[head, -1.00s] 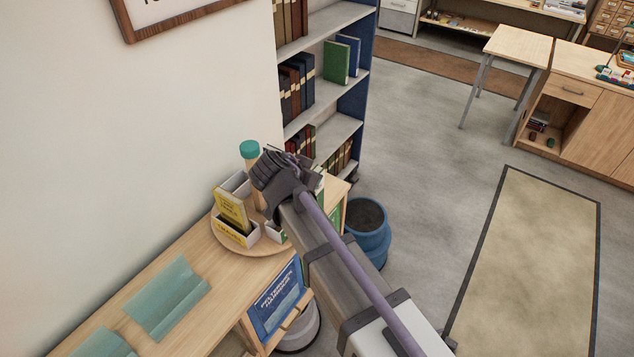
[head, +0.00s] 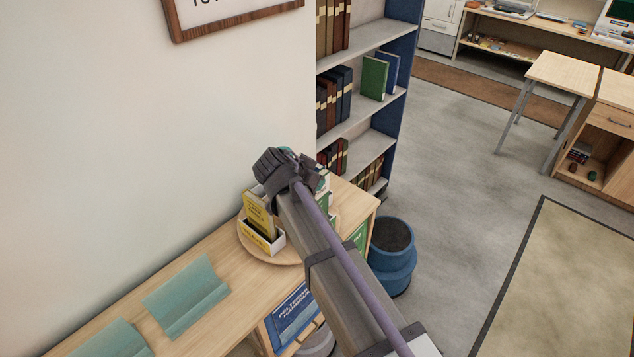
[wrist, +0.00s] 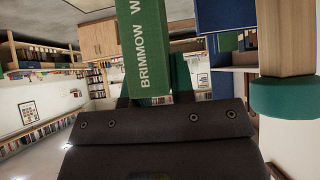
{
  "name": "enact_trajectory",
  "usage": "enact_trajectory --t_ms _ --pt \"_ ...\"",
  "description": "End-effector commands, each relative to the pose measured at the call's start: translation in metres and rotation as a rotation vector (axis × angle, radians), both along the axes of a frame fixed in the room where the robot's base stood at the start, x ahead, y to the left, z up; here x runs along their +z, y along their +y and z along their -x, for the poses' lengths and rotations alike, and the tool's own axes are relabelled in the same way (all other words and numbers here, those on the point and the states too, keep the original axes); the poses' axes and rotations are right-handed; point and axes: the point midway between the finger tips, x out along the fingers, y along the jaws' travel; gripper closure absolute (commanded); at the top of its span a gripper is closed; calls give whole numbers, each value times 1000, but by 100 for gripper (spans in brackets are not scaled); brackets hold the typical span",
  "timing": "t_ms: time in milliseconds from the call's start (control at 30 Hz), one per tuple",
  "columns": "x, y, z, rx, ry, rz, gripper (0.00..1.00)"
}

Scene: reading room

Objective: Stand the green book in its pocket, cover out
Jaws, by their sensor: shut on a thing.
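A green book (wrist: 143,50), its spine lettered "BRIMMOW W", fills the top middle of the wrist view. My gripper (wrist: 155,103) is shut on it. In the head view my gripper (head: 288,165) is over a round wooden carousel (head: 268,256) on the desk and hides most of the held book. A yellow book (head: 259,214) stands in a white pocket with a yellow label (head: 261,239). Green edges (head: 331,205) show right of my arm; I cannot tell if they are book or pocket. The carousel's turquoise post cap (wrist: 290,97) is near my gripper in the wrist view.
The desk (head: 215,320) holds two translucent teal stands (head: 186,295). A blue book (head: 295,315) is on the desk front and a green panel (head: 359,237) is beyond it. A blue bin (head: 392,260) stands right of the desk. A bookshelf (head: 370,105) is behind.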

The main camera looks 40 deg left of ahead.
Motion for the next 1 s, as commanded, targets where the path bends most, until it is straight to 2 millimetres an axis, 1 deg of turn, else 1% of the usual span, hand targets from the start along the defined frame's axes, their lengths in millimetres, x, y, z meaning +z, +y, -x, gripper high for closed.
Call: enact_trajectory --t_ms 33,400,567,833,867,1000 --pt "-12 0 0 0 0 0 100" --pt "-49 0 0 1 0 -1 100" --pt "-56 0 0 1 0 -1 100" --pt "-56 0 0 1 0 -1 100" --pt "-56 0 0 1 0 -1 76" --pt "-56 0 0 1 0 -1 62"
